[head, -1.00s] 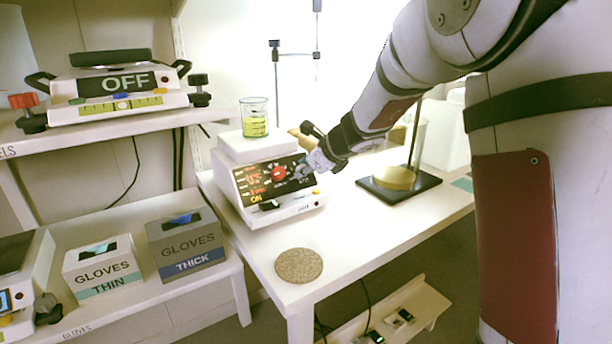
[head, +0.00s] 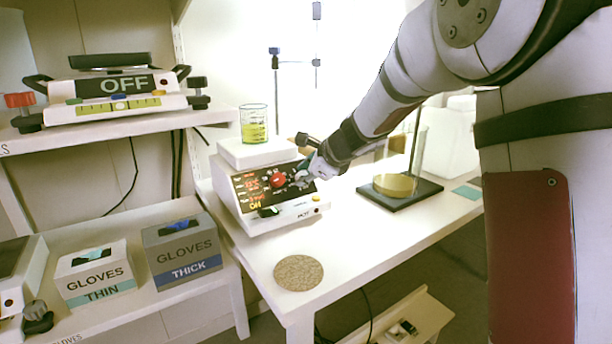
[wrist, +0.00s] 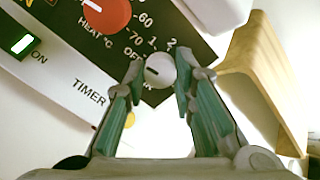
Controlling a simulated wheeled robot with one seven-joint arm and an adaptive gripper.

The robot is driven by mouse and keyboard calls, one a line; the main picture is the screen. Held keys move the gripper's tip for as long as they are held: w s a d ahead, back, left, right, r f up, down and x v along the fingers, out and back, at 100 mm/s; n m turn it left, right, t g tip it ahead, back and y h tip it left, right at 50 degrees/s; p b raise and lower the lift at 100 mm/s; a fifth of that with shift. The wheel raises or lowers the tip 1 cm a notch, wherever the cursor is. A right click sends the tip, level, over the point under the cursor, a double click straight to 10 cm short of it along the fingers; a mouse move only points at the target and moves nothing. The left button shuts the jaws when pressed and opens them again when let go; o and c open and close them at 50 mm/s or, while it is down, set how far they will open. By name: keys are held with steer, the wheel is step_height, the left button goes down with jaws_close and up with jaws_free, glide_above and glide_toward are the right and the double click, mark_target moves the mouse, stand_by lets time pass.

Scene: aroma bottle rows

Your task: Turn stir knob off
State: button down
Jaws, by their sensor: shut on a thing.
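The hot plate stirrer (head: 285,215) stands on the white table with a dark slanted panel and a lit ON display. The stir knob (wrist: 160,70) is a small pale round knob with a dark mark, beside the numbers 1 and 2 and an OFF label. My gripper (wrist: 162,80) is shut on the stir knob, one finger on each side. In the head view my gripper (head: 305,175) is at the panel's right side and hides most of this knob. The red heat knob (wrist: 106,14) sits next to it and also shows in the head view (head: 278,180).
A beaker (head: 254,124) of yellow-green liquid stands on the plate top. A green-lit switch (wrist: 22,44) is at the panel's left. A wooden piece (wrist: 265,85) is close to my gripper's right. A cork mat (head: 299,273) lies in front; a stand (head: 400,190) is at right.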

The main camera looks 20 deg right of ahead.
steer(key=shift+d+f, duration=0.1)
steer(key=c, duration=1.3)
jaws_free()
steer(key=shift+c, duration=0.2)
steer(key=v, duration=1.2)
